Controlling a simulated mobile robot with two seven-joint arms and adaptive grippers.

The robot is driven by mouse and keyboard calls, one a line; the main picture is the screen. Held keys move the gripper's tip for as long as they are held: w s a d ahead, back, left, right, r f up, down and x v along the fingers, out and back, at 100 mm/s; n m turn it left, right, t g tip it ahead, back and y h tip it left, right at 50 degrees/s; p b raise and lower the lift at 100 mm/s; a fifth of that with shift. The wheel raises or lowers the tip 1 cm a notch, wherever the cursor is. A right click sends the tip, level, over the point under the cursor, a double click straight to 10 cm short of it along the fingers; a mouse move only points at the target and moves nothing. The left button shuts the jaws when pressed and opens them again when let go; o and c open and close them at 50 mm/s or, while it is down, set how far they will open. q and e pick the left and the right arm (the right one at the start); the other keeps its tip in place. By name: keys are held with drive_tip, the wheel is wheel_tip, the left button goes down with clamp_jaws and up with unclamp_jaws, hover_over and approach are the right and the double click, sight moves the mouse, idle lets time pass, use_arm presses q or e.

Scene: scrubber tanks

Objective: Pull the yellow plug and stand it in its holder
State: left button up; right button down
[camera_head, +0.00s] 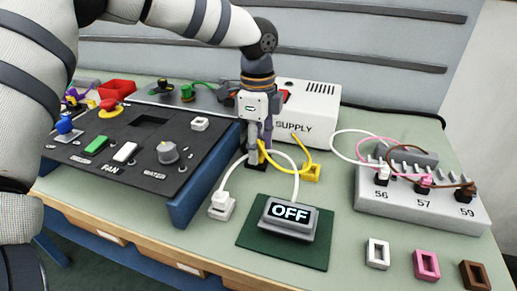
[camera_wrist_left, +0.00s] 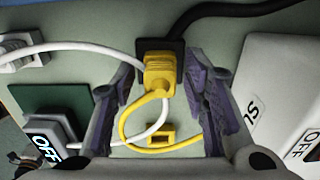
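The yellow plug (camera_wrist_left: 160,74) sits in a black socket (camera_wrist_left: 158,46) in the left wrist view, with its yellow cable looping toward the gripper. My left gripper (camera_head: 259,158) points down at the table beside the supply box. In the wrist view its fingers (camera_wrist_left: 160,85) are apart, one on each side of the plug, with gaps visible. In the head view the fingers mostly hide the plug; the yellow cable (camera_head: 297,163) shows beside them. A small empty yellow holder (camera_head: 312,172) stands to the right; it also shows in the wrist view (camera_wrist_left: 150,141).
The white supply box (camera_head: 308,112) stands close to my left gripper. A black control panel (camera_head: 140,140) is at left. An OFF display (camera_head: 289,216) on a green mat and a white plug (camera_head: 221,204) are in front. A numbered socket strip (camera_head: 420,200) and coloured holders are at right.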

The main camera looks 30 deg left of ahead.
sight(258, 143)
use_arm(q)
clamp_jaws()
drive_tip(key=o, duration=0.7)
unclamp_jaws()
drive_tip(key=shift+c, duration=0.2)
wheel_tip(258, 143, up, 12)
